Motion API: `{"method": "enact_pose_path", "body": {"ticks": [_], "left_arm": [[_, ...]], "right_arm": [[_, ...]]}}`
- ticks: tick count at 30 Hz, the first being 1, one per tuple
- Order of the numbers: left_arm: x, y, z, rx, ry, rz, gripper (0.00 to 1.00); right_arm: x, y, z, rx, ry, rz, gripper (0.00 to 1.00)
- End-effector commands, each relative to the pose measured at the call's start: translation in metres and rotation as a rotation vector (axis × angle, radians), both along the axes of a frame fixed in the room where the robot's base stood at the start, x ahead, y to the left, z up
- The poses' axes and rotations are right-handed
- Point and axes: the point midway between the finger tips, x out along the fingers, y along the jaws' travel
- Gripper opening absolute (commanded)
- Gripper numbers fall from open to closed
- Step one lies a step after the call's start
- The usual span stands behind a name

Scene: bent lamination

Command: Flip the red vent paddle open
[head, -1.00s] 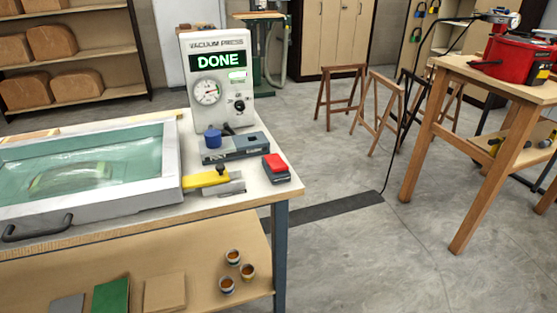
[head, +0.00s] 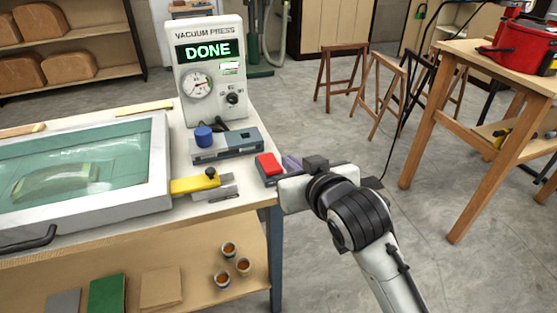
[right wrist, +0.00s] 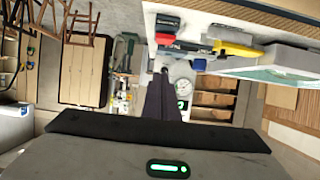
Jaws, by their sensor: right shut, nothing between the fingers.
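The red vent paddle (head: 268,164) lies on its dark base at the right end of the workbench, near the front right corner. It also shows in the right wrist view (right wrist: 166,39). My right gripper (head: 291,162) is just right of the paddle in the head view, with a visible gap hard to judge. Its dark fingers (right wrist: 162,97) are together and empty. The vacuum press panel (head: 205,75) stands behind and reads DONE. My left gripper is not in view.
Left of the paddle are a grey-blue block with a blue knob (head: 204,135) and a yellow-handled latch (head: 195,184). The glass-lidded press frame (head: 160,150) fills the bench's left. A wooden table (head: 490,62) stands right, with open floor between.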

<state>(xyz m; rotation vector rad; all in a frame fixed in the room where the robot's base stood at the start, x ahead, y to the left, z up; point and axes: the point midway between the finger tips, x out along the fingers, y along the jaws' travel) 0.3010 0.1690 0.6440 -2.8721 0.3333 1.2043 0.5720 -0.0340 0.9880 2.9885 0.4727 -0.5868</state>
Motion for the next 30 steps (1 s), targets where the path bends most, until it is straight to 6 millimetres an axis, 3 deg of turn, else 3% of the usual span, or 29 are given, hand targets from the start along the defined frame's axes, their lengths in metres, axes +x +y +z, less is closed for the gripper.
{"method": "enact_pose_path", "body": {"ticks": [14, 30], "left_arm": [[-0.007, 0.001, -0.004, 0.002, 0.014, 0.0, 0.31], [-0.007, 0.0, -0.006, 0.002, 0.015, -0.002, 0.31]], "right_arm": [[0.007, 0.003, 0.0, 0.0, -0.003, 0.0, 0.0], [0.091, 0.03, -0.037, -0.001, -0.002, 0.001, 0.0]]}}
